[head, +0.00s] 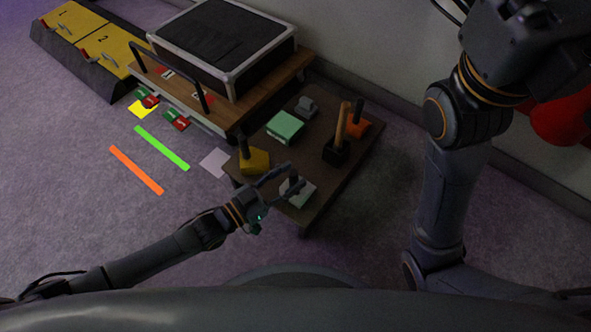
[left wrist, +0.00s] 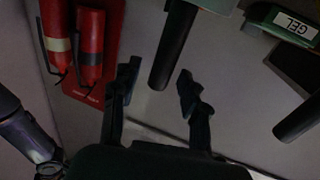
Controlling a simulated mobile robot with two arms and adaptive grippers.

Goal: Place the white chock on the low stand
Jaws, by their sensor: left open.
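The white chock (head: 299,193) is a pale block with a dark upright handle. It sits on the near corner of a dark brown low table (head: 310,209). In the left wrist view a dark handle (left wrist: 174,45) stands ahead, between the two spread fingers (left wrist: 157,88), with a gap on each side. I cannot tell from these views which platform is the low stand. My right gripper is out of view.
The table also holds a yellow chock (head: 255,163), a green block (head: 285,127), a grey piece (head: 306,107), an orange chock (head: 356,128) and a black block with wooden handle (head: 336,154). A wooden bench (head: 215,122) carries a black case (head: 222,45). Red extinguishers (left wrist: 90,45) hang nearby.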

